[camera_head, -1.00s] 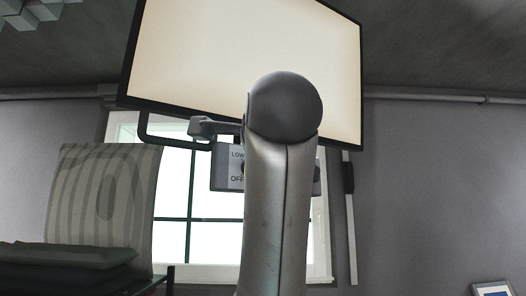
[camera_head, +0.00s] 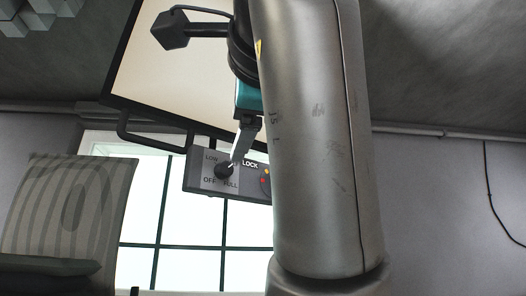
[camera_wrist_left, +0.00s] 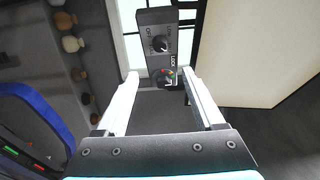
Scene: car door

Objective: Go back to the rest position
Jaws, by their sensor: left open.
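My left gripper (camera_wrist_left: 162,95) is open and empty in the left wrist view, its two pale fingers spread apart. Beyond the fingertips is a grey control box (camera_wrist_left: 157,45) with two knobs, apart from the jaws as far as I can tell. In the head view my left arm rises through the middle, and the gripper (camera_head: 240,145) points down in front of the control box (camera_head: 205,178). The box carries the words LOW, OFF, FULL and LOCK. Its black knob (camera_head: 224,171) shows; the arm hides the right end. My right gripper is not in view.
A large cream panel (camera_head: 165,75) with a black frame and handle hangs above the box. A bright window (camera_head: 185,230) is behind. A striped cushion (camera_head: 75,205) stands at the left. In the left wrist view, several pots (camera_wrist_left: 70,43) line a shelf.

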